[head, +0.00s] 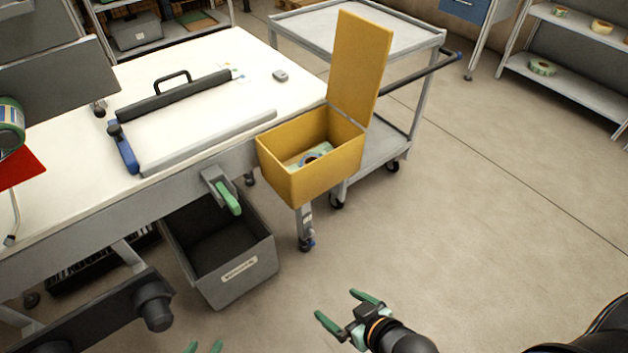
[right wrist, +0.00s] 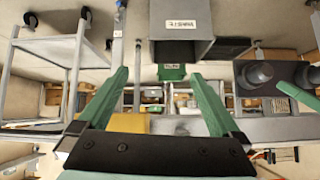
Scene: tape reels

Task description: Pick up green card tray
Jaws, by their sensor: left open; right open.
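A green piece (head: 228,197) hangs below a grey bracket on the front edge of the white-topped table; I cannot tell whether it is the card tray. In the right wrist view a small green box-like thing with a pale label (right wrist: 172,74) shows beyond the fingers, near the grey bin. My right gripper (head: 334,304) is open and empty above the floor at the bottom centre, well apart from the table. Its green fingers also show in the right wrist view (right wrist: 159,73). My left gripper (head: 204,348) is open at the bottom edge, mostly cut off.
A yellow box with its lid up (head: 295,188) stands at the table's right end, with a reel inside. A grey bin (head: 232,288) is below the table's front edge. A grey cart (head: 420,95) stands behind. The floor at right is clear.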

